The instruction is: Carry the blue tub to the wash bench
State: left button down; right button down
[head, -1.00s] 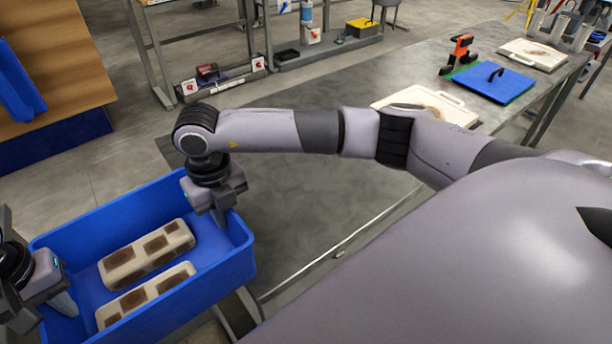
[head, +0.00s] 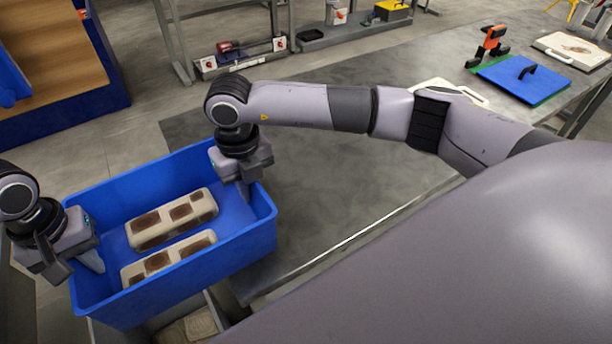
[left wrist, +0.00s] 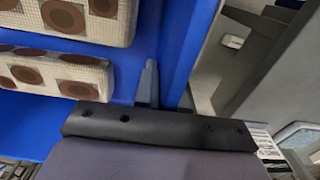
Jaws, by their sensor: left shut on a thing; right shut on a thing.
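The blue tub (head: 215,262) is at the lower left of the head view, with two pale, brown-spotted blocks (head: 172,219) lying in it. My left gripper (head: 82,268) is shut on the tub's left wall. In the left wrist view the tub's blue wall (left wrist: 183,45) runs down between the fingers, and the spotted blocks (left wrist: 70,75) show inside. My right gripper (head: 243,185) is shut on the tub's wall at the far right. The tub looks about level. Which bench is the wash bench I cannot tell from these frames.
A grey-topped bench (head: 330,180) stretches to the right of the tub, its near part clear. A blue board with a black handle (head: 525,78), an orange tool (head: 490,45) and white trays (head: 570,50) lie at its far end. Below the tub is a grey container (head: 190,328).

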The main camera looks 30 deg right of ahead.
aim_at(298, 182)
jog(key=i+l, duration=0.1)
jog(key=l, duration=1.25)
jog(key=i+z, duration=0.05)
